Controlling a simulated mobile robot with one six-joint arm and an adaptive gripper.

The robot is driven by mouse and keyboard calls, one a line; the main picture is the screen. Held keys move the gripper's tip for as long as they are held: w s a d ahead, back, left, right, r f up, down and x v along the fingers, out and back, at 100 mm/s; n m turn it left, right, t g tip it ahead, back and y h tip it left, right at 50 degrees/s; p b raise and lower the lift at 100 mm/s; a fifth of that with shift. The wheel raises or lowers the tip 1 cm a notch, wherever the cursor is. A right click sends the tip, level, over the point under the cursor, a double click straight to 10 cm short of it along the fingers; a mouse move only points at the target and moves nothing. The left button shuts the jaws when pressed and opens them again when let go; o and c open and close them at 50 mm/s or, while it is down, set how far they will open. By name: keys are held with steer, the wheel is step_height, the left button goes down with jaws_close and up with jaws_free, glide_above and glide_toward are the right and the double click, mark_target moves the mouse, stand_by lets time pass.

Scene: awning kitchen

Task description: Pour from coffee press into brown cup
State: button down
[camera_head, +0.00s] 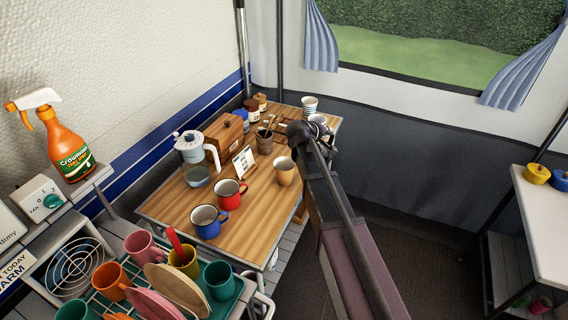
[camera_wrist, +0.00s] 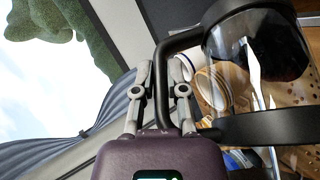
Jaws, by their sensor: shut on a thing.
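My gripper (camera_wrist: 162,78) is shut on the black handle of the coffee press (camera_wrist: 262,45) in the wrist view. The press has dark liquid in its glass and shows tilted in that view. In the head view my gripper (camera_head: 298,131) is over the far right part of the wooden table, and my arm hides most of what it holds. The brown cup (camera_head: 285,173), light tan, stands upright on the table near its right edge, nearer than my gripper. A cup with a brown rim (camera_wrist: 211,88) also shows in the wrist view, partly covered by the press. No pouring stream is clear.
The wooden table (camera_head: 250,222) also holds a blue mug (camera_head: 207,221), a red mug (camera_head: 230,193), a white kettle (camera_head: 190,148), a small sign (camera_head: 243,162) and a wooden box (camera_head: 223,133). A striped cup (camera_head: 310,105) stands at the back. A dish rack fills the near left.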

mark_target(331, 140)
steer(key=shift+w+d+y+p, duration=0.1)
steer(key=shift+d+y+p, duration=0.2)
steer(key=shift+p, duration=0.15)
stand_by(1.5)
steer(key=shift+w+d+f+m+g+y, duration=0.2)
steer(key=shift+f+g+y, duration=0.25)
steer(key=shift+f, duration=0.3)
steer(key=shift+w+d+f+m+g+y, duration=0.15)
steer(key=shift+d+f+g+y, duration=0.2)
steer(key=shift+f+y, duration=0.3)
steer(key=shift+w+d+f+m+g+y, duration=0.15)
steer(key=shift+d+f+g+y, duration=0.2)
steer(key=shift+f, duration=0.5)
steer(key=w+d+f+m+g+y+b, duration=0.1)
steer(key=d+f+g+y+b, duration=0.2)
steer(key=f+y, duration=0.3)
steer(key=shift+w+d+f+b, duration=0.25)
steer(key=shift+w+f+b, duration=0.05)
steer(key=shift+w, duration=0.05)
